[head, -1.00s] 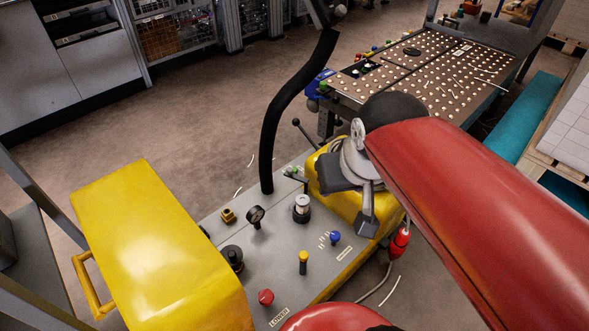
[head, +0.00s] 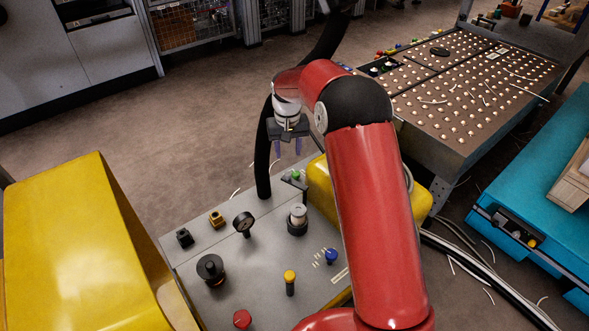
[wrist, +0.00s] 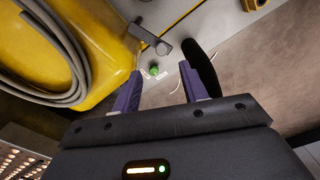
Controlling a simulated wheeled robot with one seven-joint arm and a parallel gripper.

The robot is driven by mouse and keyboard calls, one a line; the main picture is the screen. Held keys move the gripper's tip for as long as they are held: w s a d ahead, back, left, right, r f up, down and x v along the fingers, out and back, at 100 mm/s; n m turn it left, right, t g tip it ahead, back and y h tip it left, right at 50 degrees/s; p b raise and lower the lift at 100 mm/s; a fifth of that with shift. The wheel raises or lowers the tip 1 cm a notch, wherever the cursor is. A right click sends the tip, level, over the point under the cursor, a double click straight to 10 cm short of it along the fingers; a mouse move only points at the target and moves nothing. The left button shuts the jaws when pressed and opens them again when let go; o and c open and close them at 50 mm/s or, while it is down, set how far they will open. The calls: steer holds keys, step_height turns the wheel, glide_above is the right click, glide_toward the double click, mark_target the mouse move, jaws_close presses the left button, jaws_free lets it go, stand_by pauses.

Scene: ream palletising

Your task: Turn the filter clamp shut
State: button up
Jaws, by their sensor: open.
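A small grey lever (wrist: 143,36) with a square end block, which looks like the filter clamp, shows in the wrist view on the grey panel. A green mark or knob (wrist: 155,68) with white lines beside it lies near it and between my fingertips in the picture. In the head view the green spot (head: 296,173) sits by the base of the black hose, with the dark lever (head: 293,183) close by. My gripper (head: 288,150) hangs above this spot, with its purple fingers (wrist: 160,76) apart and empty. I see no contact with the lever.
The grey panel (head: 255,262) carries a gauge (head: 243,223), a white-topped black fitting (head: 298,218), and several knobs. The black hose (head: 263,155) rises just left of my gripper. Yellow housings (head: 75,240) flank the panel.

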mark_target(288, 174)
steer(key=f, duration=0.1)
steer(key=w+f, duration=0.1)
steer(key=shift+a+f, duration=0.1)
steer(key=shift+f, duration=0.2)
step_height(288, 174, down, 8)
steer(key=shift+r+b, duration=0.2)
steer(key=shift+b, duration=0.5)
steer(key=shift+c, duration=0.2)
jaws_close()
